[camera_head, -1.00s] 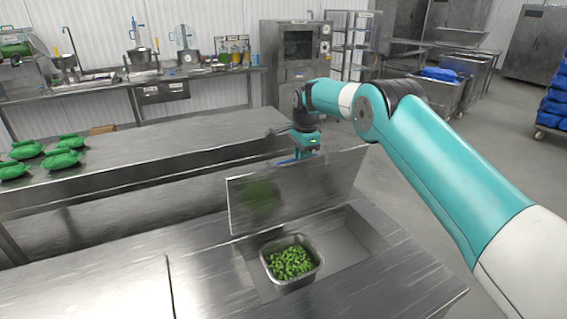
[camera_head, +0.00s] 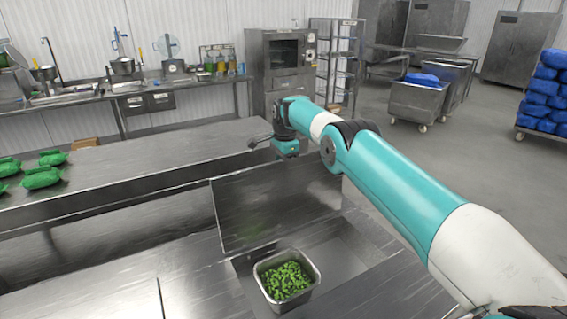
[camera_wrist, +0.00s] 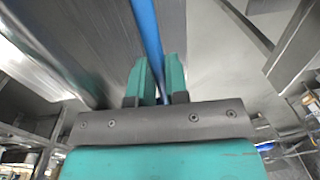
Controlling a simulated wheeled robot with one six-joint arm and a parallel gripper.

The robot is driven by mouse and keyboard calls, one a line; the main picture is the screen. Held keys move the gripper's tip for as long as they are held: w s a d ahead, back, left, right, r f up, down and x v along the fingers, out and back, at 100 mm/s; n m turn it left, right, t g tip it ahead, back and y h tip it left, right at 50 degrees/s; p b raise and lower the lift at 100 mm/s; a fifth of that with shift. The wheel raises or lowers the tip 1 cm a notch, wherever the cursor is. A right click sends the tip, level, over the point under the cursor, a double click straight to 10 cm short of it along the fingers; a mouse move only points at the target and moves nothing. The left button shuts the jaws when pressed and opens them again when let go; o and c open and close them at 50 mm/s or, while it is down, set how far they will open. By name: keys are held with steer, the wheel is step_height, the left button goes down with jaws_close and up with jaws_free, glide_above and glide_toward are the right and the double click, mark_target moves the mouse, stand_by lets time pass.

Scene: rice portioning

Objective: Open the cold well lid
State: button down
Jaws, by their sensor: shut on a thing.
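The cold well lid (camera_head: 268,206) is a flat steel panel, raised along the far side of the cold well (camera_head: 350,244) and tilted up from the counter. The well is uncovered and shows a steel pan (camera_head: 317,279) of chopped green food. My gripper (camera_head: 287,150) is behind the lid's top edge, its fingertips hidden by the lid in the head view. In the wrist view my gripper (camera_wrist: 157,78) has its two teal fingers shut on a blue bar handle (camera_wrist: 146,30), next to the steel panel.
A steel counter (camera_head: 100,283) surrounds the well. Behind the lid stands another long steel table (camera_head: 150,165) with green bags (camera_head: 42,178) at its left end. Blue sacks (camera_head: 545,95) are stacked at right, with open floor before them.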

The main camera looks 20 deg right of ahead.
steer(key=shift+d+f, duration=0.1)
steer(key=shift+f, duration=0.2)
steer(key=c, duration=1.1)
jaws_free()
steer(key=shift+s, duration=0.1)
steer(key=shift+r, duration=0.25)
steer(key=r+p, duration=0.1)
steer(key=r, duration=0.4)
steer(key=r+p, duration=0.2)
steer(key=r, duration=0.4)
steer(key=s+r+p, duration=0.1)
steer(key=r+p, duration=0.1)
steer(key=r, duration=0.4)
steer(key=shift+r, duration=0.25)
